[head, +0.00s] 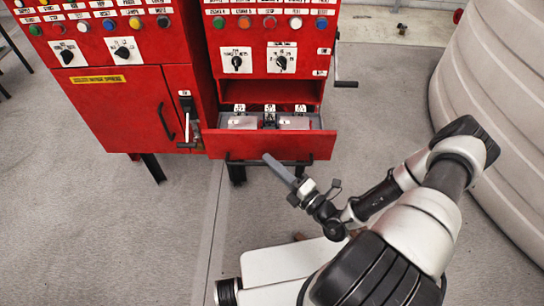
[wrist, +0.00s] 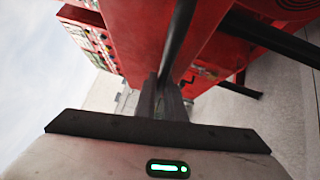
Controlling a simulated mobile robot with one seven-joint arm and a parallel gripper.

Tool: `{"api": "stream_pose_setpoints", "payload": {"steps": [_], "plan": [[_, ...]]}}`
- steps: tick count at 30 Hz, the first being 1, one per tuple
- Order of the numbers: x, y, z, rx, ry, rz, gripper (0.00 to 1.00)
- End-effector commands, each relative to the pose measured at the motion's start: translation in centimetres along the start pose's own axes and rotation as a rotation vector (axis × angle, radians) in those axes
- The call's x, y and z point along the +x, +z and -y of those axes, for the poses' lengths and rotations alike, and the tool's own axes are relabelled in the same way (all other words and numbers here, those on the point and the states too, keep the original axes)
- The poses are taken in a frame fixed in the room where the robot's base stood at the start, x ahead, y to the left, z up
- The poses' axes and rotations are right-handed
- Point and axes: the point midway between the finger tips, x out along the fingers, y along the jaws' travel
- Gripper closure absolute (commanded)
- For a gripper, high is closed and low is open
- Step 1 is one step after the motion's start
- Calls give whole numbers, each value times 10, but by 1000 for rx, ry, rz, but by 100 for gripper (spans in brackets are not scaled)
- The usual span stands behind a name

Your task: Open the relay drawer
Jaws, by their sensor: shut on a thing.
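The relay drawer (head: 225,145) is a red drawer at the bottom of the right-hand red cabinet. It stands pulled out, and light grey relay blocks (head: 242,122) with white labels show inside. A black bar handle (head: 240,163) runs along its front. My gripper (head: 267,158) reaches in from the lower right, with its fingertips at the middle of this handle. In the wrist view my gripper's dark fingers (wrist: 160,98) are shut on the black handle bar (wrist: 180,35). The exact contact is partly hidden by the fingers.
The left red cabinet (head: 115,110) has a closed door with a black handle and a lever (head: 186,110) beside the drawer. A black crank (head: 346,84) juts from the right cabinet's side. A large ribbed pale tank (head: 495,120) stands at right.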

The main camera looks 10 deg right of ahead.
Motion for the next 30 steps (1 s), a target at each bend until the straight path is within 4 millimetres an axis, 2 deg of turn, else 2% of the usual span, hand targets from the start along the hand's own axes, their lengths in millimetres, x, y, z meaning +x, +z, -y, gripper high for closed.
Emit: {"api": "stream_pose_setpoints", "payload": {"steps": [9, 10, 11, 21, 26, 30], "plan": [[-1, 0, 0, -1, 0, 0, 100], [-1, 0, 0, -1, 0, 0, 89], [-1, 0, 0, -1, 0, 0, 84], [-3, 0, 0, -1, -1, 0, 83], [-20, 0, 1, -1, -3, 1, 83], [-52, 1, 2, -1, -3, 3, 83]]}}
